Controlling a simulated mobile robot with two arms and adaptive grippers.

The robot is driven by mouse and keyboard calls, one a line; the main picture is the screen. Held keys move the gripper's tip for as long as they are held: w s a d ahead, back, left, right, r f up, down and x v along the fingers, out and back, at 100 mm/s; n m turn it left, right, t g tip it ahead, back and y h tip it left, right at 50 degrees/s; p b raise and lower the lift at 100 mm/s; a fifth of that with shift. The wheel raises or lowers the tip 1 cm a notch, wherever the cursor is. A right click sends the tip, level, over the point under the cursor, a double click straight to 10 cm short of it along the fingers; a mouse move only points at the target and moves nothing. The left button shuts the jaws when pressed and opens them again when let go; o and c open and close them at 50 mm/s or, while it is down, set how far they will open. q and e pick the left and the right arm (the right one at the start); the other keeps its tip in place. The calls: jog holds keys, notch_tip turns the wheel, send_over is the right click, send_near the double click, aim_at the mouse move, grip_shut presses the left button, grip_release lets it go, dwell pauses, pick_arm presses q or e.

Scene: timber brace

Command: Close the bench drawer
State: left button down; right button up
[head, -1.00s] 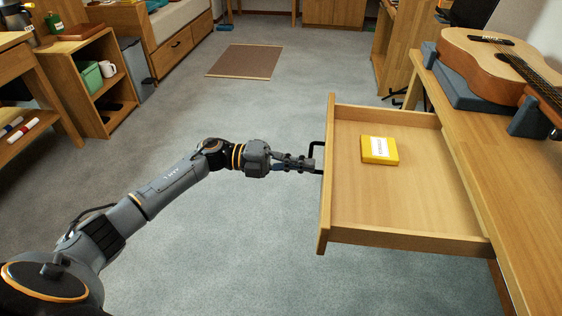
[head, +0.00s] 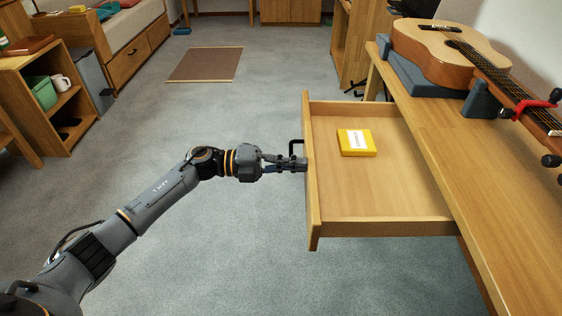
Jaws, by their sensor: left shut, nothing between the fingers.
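The bench drawer (head: 380,202) stands open, pulled out to the left from under the wooden bench top (head: 470,185). A yellow box with a white label (head: 357,142) lies inside it. The dark bar handle (head: 295,147) is on the drawer's front panel (head: 312,190). My left gripper (head: 300,163) is shut and empty. Its fingertips are at the outer face of the front panel, beside the handle, and seem to touch the panel. The handle partly hides behind the fingers. My right gripper is not in view.
A guitar (head: 440,52) rests on a grey stand (head: 425,85) on the bench top. Grey carpet (head: 230,270) is clear left of and below the drawer. A brown mat (head: 205,64) lies farther back, and a shelf unit (head: 68,105) stands at the left.

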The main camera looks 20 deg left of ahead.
aim_at(396, 185)
pick_arm(q)
jog(key=x, duration=0.7)
jog(key=shift+d+r+p, duration=0.1)
jog(key=shift+d+p, duration=0.15)
jog(key=shift+p, duration=0.05)
jog(key=x, duration=1)
jog(key=b+x, duration=0.1)
jog(key=x, duration=0.2)
jog(key=shift+f, duration=0.25)
jog(key=b+x, duration=0.1)
jog(key=x, duration=0.3)
jog(key=shift+w+d, duration=0.2)
jog(key=shift+d, duration=0.4)
jog(key=shift+w+r, duration=0.1)
jog(key=shift+r, duration=0.15)
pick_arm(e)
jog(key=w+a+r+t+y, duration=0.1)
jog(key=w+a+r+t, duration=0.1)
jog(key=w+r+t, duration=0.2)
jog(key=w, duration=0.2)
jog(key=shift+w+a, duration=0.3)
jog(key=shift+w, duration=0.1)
pick_arm(q)
jog(key=shift+d, duration=0.1)
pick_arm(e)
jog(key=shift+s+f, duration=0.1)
